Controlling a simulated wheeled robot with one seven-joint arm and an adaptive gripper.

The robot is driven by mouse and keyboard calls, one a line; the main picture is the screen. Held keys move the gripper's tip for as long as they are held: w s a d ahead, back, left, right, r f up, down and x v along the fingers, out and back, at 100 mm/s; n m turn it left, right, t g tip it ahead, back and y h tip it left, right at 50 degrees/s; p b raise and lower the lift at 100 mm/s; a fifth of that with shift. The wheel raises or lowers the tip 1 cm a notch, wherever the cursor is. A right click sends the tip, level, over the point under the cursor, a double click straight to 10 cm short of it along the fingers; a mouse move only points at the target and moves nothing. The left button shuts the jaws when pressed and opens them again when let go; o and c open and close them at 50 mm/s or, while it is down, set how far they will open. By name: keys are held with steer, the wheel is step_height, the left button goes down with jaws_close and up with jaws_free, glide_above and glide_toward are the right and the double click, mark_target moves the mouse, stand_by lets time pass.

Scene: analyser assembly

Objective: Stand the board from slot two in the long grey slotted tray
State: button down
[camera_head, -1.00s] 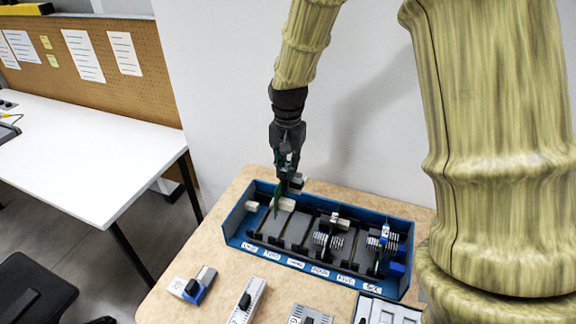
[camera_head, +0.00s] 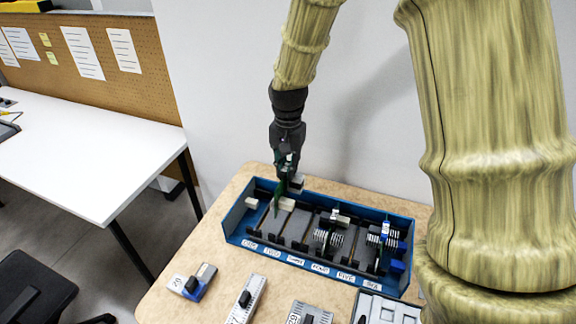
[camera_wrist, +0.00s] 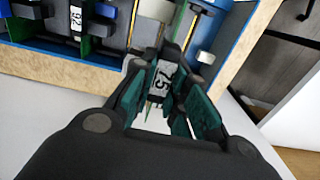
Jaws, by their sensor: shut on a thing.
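My gripper (camera_head: 286,172) is above the left end of the blue slotted case, shut on a green board (camera_head: 278,198) that hangs upright below the fingers. In the wrist view the fingers (camera_wrist: 164,98) close around its light handle, with a label reading 75 (camera_wrist: 161,82). The board is over the slot one and two area; whether its lower edge is inside a slot I cannot tell. A long light-grey tray (camera_head: 240,314) with a black block on it lies at the table's front, cut off by the picture's edge.
The blue case (camera_head: 232,233) has slots labelled one to six and holds other boards towards the right. A board labelled 92 (camera_wrist: 77,20) stands beside mine. A blue-and-grey holder (camera_head: 192,284), a grey one (camera_head: 308,312) and a pale tray (camera_head: 385,310) line the front.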

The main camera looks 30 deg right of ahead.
mark_target(287, 190)
steer(key=shift+f+b, duration=1.6)
steer(key=shift+f, duration=2.9)
stand_by(3.5)
